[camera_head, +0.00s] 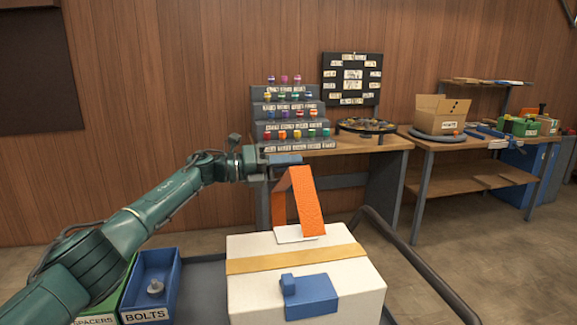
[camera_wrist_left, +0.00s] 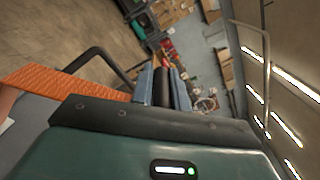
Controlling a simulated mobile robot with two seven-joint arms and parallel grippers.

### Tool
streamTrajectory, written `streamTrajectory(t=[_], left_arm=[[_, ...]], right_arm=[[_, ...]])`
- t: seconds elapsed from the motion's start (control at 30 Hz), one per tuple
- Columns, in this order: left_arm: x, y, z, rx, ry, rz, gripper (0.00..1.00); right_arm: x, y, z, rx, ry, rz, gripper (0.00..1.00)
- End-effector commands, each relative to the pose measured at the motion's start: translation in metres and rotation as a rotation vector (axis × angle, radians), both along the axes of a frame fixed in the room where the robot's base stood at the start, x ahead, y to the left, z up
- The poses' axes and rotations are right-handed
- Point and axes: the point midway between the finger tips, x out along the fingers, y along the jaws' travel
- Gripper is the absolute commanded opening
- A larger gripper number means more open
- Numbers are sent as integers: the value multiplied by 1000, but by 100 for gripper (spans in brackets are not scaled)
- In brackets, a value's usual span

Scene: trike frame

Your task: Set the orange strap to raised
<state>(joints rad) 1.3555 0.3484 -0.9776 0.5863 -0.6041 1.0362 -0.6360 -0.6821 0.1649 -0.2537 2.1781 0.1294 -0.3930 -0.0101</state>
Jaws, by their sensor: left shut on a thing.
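The orange strap (camera_head: 305,200) stands up from a white patch (camera_head: 297,235) at the back of the white box (camera_head: 245,290), in a tall narrow fold. My left gripper (camera_head: 286,160) is at the top of this fold, shut on the strap, well above the box lid. In the left wrist view the strap (camera_wrist_left: 75,82) runs in from the left towards the fingers (camera_wrist_left: 164,88); the exact grip point is hidden there. My right gripper is in neither view.
The box carries a yellow band (camera_head: 296,258) and a blue block (camera_head: 312,297). A blue bolts bin (camera_head: 165,300) and a green spacers bin (camera_head: 110,300) stand left of it. A dark rail (camera_head: 420,265) curves along the right. Benches with bottles and a carton (camera_head: 440,112) stand behind.

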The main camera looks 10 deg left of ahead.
Motion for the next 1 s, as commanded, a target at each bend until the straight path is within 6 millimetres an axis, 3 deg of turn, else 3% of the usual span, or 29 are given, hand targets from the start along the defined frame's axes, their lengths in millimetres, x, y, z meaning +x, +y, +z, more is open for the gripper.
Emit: streamTrajectory(t=[0.17,0.2,0.43,0.77,1.0], left_arm=[[0,-1,3,-8,-1,0,0],[0,-1,3,-8,-1,0,18],[0,0,2,-4,-2,0,36],[-2,7,0,-2,-1,2,36],[-19,50,-2,-1,0,3,36]], right_arm=[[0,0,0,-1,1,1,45],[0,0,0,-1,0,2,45],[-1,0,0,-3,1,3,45],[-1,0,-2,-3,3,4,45],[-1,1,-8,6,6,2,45]])
